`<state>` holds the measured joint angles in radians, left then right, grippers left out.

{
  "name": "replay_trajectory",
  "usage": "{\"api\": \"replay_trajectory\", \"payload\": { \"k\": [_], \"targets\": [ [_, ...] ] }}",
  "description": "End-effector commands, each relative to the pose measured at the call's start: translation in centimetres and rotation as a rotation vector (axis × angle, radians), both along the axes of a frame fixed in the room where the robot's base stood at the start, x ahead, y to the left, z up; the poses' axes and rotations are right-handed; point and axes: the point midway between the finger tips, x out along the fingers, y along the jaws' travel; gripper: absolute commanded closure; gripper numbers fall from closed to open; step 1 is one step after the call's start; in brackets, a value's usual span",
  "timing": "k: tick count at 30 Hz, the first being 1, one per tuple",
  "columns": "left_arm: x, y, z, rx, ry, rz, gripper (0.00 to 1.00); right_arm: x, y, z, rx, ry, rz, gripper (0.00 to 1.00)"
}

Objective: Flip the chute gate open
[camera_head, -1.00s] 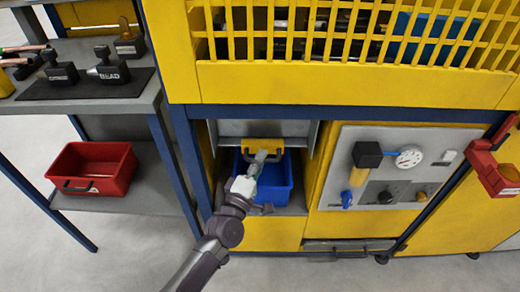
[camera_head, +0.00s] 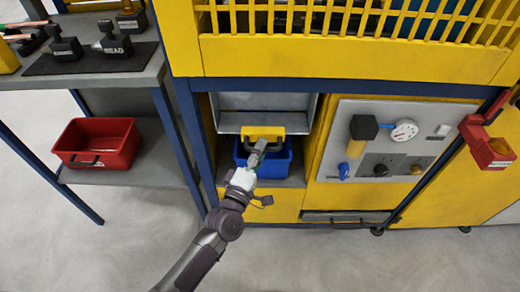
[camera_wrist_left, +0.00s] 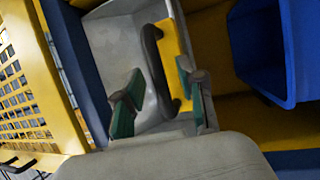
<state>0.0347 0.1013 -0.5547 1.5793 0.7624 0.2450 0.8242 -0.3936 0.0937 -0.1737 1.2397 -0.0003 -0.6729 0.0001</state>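The chute gate (camera_head: 236,121) is a grey metal flap with a yellow plate (camera_head: 276,131) and a dark handle, low in the yellow machine. It looks tilted outward, with the grey chute (camera_head: 265,101) visible above it. The gate also shows in the left wrist view (camera_wrist_left: 107,45), with the dark handle (camera_wrist_left: 154,62) on its yellow plate. My left gripper (camera_head: 262,143) is at the handle from the front. Its green-padded fingers (camera_wrist_left: 158,96) are apart, with the handle's lower end between them; contact is unclear. My right gripper is out of view.
A blue bin (camera_head: 275,168) sits under the gate, partly behind my left gripper. A control panel (camera_head: 390,140) with gauge and knobs is to the right. A red bin (camera_head: 97,143) is on the left shelf. Open floor lies in front.

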Motion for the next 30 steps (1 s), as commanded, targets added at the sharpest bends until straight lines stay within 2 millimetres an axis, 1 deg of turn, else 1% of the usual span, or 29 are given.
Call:
{"api": "replay_trajectory", "payload": {
  "k": [5,8,11,18,21,25,30],
  "targets": [
    [0.0,0.1,0.1,-0.001,-0.002,0.001,0.61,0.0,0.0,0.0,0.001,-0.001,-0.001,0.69],
    [-0.7,0.3,-0.1,-0.001,-0.001,0.001,0.61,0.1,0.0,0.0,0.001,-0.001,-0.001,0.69],
    [-2.1,1.0,-0.4,0.0,0.001,0.001,0.61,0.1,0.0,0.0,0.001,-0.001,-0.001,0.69],
    [-6.8,2.9,-1.4,0.002,0.002,-0.001,0.61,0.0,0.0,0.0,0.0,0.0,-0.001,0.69],
    [-8.5,3.6,-1.7,0.002,0.001,-0.001,0.61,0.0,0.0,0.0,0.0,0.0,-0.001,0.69],
    [-10.0,4.3,-2.0,0.001,0.002,0.0,0.61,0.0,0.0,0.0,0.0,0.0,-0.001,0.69],
    [-10.8,4.6,-2.1,-0.001,-0.001,0.001,0.61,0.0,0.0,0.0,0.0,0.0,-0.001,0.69]
  ]
}}
